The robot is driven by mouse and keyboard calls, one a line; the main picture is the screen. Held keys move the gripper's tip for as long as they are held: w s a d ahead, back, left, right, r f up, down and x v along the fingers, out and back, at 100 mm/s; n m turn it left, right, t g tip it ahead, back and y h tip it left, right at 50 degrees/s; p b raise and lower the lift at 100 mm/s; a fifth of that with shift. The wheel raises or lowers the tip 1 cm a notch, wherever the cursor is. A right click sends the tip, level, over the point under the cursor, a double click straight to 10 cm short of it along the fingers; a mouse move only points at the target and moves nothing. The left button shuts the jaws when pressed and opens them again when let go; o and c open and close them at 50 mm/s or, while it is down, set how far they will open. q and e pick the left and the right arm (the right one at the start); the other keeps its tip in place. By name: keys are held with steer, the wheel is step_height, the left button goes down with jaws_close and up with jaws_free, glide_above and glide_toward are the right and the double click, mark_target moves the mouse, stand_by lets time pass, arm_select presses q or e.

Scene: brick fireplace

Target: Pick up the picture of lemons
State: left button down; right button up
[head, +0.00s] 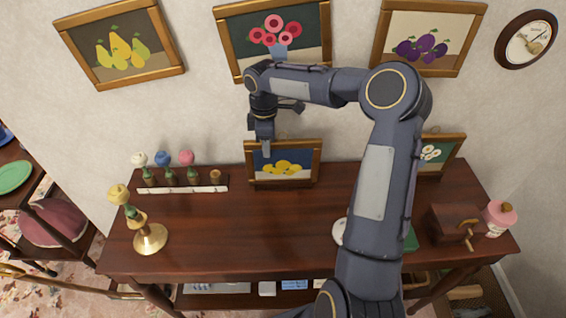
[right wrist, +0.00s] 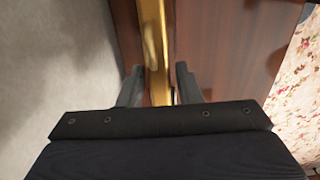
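The picture of lemons (head: 283,168), yellow fruit on a dark ground in a gold-brown frame, stands upright on the wooden sideboard against the wall. My right gripper (head: 267,150) is at the top edge of this picture, left of its middle, and one finger overlaps the picture's front. In the right wrist view the gold frame edge (right wrist: 152,45) runs between the two open fingers of the gripper (right wrist: 160,75). Narrow gaps seem to show beside the edge; contact is hard to tell. My left gripper is out of view.
The sideboard (head: 240,235) has free room in front of the picture. A flower picture (head: 437,153), a brown box (head: 457,222) and a pink jar (head: 499,216) are right. Framed pictures hang above.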

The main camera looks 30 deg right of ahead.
jaws_close()
steer(key=shift+r, duration=0.1)
